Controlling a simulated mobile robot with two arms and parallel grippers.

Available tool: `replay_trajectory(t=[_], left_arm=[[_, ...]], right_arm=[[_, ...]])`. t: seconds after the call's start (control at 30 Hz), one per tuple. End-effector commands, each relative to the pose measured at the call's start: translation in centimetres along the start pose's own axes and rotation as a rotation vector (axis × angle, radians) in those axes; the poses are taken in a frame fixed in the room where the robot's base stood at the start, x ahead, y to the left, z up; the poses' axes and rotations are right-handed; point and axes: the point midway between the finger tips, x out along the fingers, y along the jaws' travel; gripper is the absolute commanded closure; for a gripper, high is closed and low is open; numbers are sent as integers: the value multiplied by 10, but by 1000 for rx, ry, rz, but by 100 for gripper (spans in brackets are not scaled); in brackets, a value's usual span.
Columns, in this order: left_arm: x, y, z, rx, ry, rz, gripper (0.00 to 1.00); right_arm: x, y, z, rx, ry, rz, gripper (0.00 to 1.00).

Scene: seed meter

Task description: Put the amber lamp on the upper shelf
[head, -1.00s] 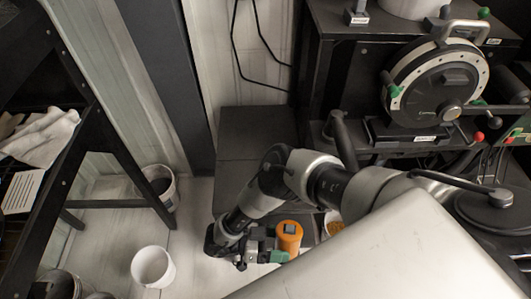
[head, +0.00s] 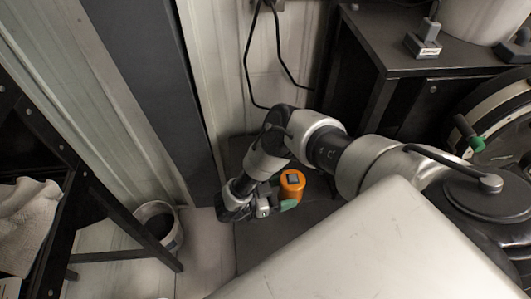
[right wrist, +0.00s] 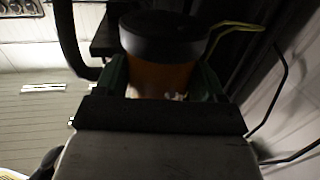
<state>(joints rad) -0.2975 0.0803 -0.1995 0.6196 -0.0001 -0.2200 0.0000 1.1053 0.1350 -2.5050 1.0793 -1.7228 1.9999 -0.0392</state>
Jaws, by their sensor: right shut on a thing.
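The amber lamp (head: 292,184) is a short orange cylinder with a dark square on its top. In the head view it is at the end of my right arm, above a dark low surface. My right gripper (head: 284,203), with green fingertips, is shut on it. In the right wrist view the lamp (right wrist: 162,78) shows as an orange body under a wide dark cap, between the green fingers (right wrist: 165,85). My left gripper is not in view. I cannot tell which surface is the upper shelf.
A dark cabinet top (head: 385,40) at the upper right bears a small grey device (head: 424,40) and a white container (head: 478,12). Black cables (head: 262,60) hang on the wall. A white bucket (head: 160,226) stands on the floor left of my gripper. A dark rack (head: 90,190) stands at the left.

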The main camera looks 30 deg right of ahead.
Motion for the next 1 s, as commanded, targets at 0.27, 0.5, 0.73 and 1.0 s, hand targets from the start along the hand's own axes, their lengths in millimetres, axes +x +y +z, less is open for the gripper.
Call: replay_trajectory(t=[0.27,0.5,0.73,1.0], left_arm=[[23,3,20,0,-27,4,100],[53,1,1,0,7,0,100],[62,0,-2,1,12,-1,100],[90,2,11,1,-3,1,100]], right_arm=[[-36,-29,36,4,-2,-1,58],[-62,-50,62,3,-1,0,58],[-72,-59,65,0,0,1,58],[-70,-59,96,-1,-1,1,58]])
